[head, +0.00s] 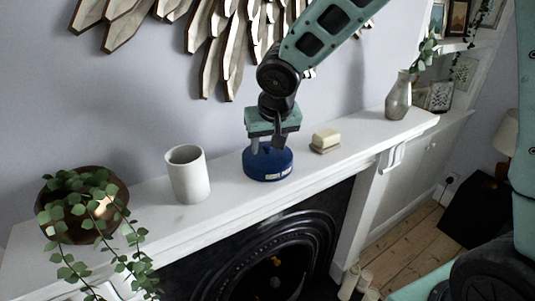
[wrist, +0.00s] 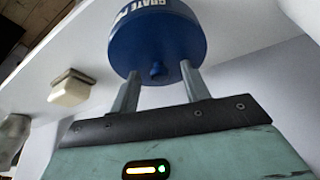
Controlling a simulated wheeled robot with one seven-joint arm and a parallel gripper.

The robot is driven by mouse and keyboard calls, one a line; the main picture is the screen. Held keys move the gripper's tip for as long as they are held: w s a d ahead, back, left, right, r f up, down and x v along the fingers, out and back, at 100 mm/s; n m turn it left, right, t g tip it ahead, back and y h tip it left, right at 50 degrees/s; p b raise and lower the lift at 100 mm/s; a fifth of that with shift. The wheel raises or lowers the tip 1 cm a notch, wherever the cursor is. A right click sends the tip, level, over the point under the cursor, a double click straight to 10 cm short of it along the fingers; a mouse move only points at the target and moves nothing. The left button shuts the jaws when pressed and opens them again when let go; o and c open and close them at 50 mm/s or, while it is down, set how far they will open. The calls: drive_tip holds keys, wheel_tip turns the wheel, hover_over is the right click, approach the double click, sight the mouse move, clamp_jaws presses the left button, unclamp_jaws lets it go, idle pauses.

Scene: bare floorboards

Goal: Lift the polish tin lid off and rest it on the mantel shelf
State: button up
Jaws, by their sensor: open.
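The blue polish tin (head: 268,168) stands upright on the white mantel shelf (head: 222,200), near its middle. Its lid shows in the wrist view (wrist: 140,58) as a flat blue disc with a small round knob (wrist: 157,74) at its centre. The lid sits on the tin. My gripper (head: 266,146) is just above the tin, pointing down. In the wrist view its two fingers (wrist: 159,76) are apart, one on each side of the knob, with gaps between. The fingers partly cover the lid in the head view.
A white cup (head: 187,176) and a trailing plant in a brown bowl (head: 84,205) stand left of the tin. A soap-like block on a dish (head: 325,140) and a grey vase (head: 399,97) stand to the right. Bare shelf lies between them. A wooden wall decoration (head: 215,40) hangs behind.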

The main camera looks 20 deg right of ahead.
clamp_jaws()
drive_tip(key=shift+r, duration=0.1)
wheel_tip(320, 180, up, 10)
drive_tip(key=b, duration=0.1)
idle(0.4)
